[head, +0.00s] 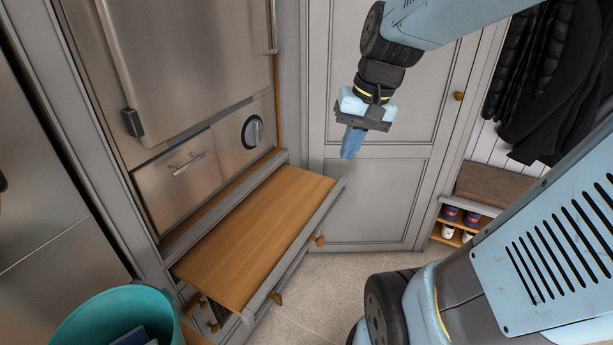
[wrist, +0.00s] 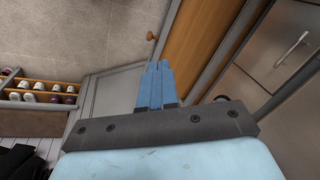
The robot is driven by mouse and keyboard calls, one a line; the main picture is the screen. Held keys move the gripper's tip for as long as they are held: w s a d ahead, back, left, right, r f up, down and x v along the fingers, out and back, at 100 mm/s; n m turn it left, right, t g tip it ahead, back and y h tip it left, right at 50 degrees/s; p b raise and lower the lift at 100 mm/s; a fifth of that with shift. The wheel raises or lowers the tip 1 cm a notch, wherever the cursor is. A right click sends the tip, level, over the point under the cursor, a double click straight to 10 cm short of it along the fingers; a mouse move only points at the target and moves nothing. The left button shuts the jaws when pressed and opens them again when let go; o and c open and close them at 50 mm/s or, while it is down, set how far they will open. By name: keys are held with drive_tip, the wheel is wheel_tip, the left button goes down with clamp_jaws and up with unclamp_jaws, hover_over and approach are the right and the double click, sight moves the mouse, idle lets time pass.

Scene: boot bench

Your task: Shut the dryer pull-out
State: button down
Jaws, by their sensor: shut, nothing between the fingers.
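The dryer pull-out (head: 255,230) is a wooden-topped shelf with a grey front edge. It stands out from under the steel dryer (head: 182,80) in the head view. Wooden knobs show along its front side, one knob (head: 319,240) near its far right end. In the wrist view its wooden top (wrist: 200,38) lies just right of the fingers, with a knob (wrist: 151,36) beyond the fingertips. My gripper (head: 350,156) is shut and empty, its blue fingers together and pointing down. In the head view it appears beyond the pull-out's far right corner, apart from it. The fingers also show in the wrist view (wrist: 154,66).
A teal bucket (head: 120,316) stands at the lower left. A grey panelled door (head: 375,200) is behind my gripper. A shoe rack (head: 453,232) and dark coats (head: 555,75) are at the right. Tiled floor (head: 325,285) lies open before the pull-out.

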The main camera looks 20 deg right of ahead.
drive_tip(key=w+d+f+m+y, duration=0.4)
drive_tip(key=w+f+m+y, duration=0.15)
drive_tip(key=f, duration=0.35)
drive_tip(key=w+d+f+m+y, duration=0.45)
drive_tip(key=w+f, duration=0.25)
drive_tip(key=f, duration=0.3)
drive_tip(key=w+d+f+m+t+y, duration=0.25)
drive_tip(key=d+f+m+t, duration=0.35)
drive_tip(key=f, duration=0.4)
drive_tip(key=m+t+h, duration=0.2)
drive_tip(key=m+t, duration=0.3)
drive_tip(key=m, duration=0.3)
approach(332, 205)
drive_tip(key=x, duration=0.7)
drive_tip(key=shift+d+f, duration=0.1)
drive_tip(key=shift+f, duration=0.05)
